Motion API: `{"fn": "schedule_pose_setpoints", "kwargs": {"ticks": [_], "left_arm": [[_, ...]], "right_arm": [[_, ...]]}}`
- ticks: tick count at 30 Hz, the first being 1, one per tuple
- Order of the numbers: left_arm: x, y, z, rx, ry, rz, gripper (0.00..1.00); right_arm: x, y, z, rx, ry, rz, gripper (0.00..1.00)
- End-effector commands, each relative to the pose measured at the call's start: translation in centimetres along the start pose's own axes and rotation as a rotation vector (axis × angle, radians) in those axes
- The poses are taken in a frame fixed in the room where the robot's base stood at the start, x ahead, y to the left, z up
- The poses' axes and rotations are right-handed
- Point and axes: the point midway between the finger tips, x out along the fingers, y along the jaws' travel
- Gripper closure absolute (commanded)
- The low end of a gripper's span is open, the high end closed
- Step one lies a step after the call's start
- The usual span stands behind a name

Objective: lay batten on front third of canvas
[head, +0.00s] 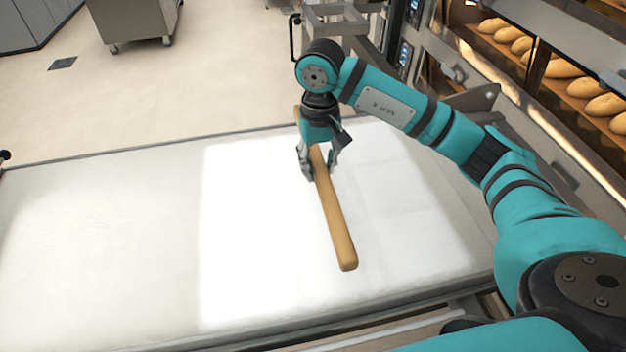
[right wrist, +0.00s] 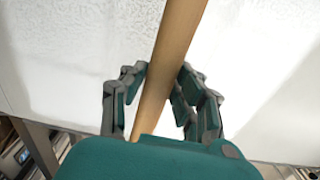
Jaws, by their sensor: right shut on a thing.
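The batten (head: 335,222) is a long tan wooden bar. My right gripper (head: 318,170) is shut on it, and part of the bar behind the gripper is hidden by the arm. In the right wrist view the batten (right wrist: 172,58) runs between the two fingers (right wrist: 160,85). The white canvas (head: 100,225) lies flat on a long bed below, with a brightly lit patch under the batten. The batten is over the right part of the canvas; I cannot tell whether it touches the cloth. My left gripper is not in view.
Deck ovens with several loaves (head: 560,65) stand at the right, beside my right arm. A metal frame (head: 330,20) rises behind the bed. A steel cabinet on wheels (head: 135,20) stands at the back on open floor. The left part of the canvas is clear.

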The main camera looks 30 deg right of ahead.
Motion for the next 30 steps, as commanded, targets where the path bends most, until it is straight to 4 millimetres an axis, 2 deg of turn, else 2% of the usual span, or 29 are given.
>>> {"fn": "schedule_pose_setpoints", "kwargs": {"ticks": [1, 8, 15, 20, 29, 30], "left_arm": [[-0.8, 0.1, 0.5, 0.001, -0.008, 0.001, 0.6], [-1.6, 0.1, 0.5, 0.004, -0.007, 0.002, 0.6], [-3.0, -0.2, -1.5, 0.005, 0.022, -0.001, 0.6], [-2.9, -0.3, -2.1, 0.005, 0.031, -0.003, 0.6], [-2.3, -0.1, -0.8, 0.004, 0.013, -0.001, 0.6], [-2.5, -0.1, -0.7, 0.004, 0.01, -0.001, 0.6]], "right_arm": [[0.7, 0.0, 0.1, 0.001, -0.004, 0.0, 1.0], [3.3, 0.0, 0.0, 0.001, -0.001, -0.001, 1.0], [6.6, 0.0, 0.0, 0.001, -0.001, -0.001, 1.0], [7.2, 0.0, -0.1, 0.0, 0.003, -0.002, 1.0], [7.6, 0.0, -0.1, 0.0, 0.004, -0.001, 1.0], [7.5, 0.0, -0.1, 0.0, 0.003, -0.001, 0.67]]}}
